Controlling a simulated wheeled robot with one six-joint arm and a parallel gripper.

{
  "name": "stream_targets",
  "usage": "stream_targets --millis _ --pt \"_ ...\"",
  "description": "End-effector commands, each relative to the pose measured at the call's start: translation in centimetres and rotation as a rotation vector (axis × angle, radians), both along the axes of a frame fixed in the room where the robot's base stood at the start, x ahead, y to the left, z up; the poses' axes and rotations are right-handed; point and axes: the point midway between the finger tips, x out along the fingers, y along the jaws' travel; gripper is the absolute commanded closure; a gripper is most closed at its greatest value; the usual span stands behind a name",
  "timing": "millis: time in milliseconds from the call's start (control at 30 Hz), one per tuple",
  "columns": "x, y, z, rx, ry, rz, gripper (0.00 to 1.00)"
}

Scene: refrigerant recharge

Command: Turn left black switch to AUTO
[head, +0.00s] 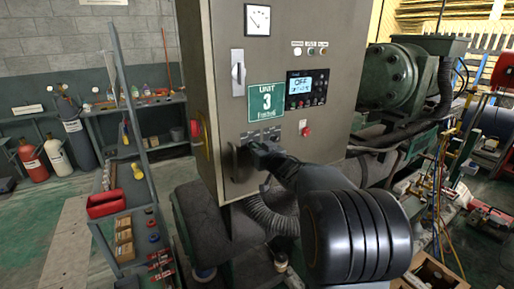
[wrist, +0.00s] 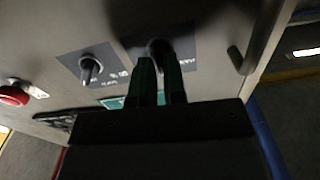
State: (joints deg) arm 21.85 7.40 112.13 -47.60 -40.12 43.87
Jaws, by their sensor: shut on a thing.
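The grey control cabinet (head: 225,60) carries a green UNIT 3 sign and two black rotary switches below it. In the wrist view the picture is turned about, so the cabinet's left switch shows on the right. My gripper (wrist: 161,70) is shut on this left black switch (wrist: 158,46), its two dark fingers either side of the knob. The right black switch (wrist: 90,68) is free beside it. In the head view my gripper (head: 257,150) is at the panel and hides the left switch. The switch's pointer direction and its label words cannot be read.
A display (head: 300,84) on the cabinet reads OFF. A red button (head: 306,131) sits right of the switches, and also shows in the wrist view (wrist: 14,95). A larger red knob (head: 195,130) is on the cabinet's left side. A corrugated hose (head: 268,216) hangs below.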

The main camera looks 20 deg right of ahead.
Motion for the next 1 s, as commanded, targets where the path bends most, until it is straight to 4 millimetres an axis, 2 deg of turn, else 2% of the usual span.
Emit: stream_targets --millis 300,1000 --pt "0.01 -0.01 0.10 0.106 0.014 0.000 1.00" --pt "0.00 -0.02 0.10 0.180 0.025 0.000 1.00"
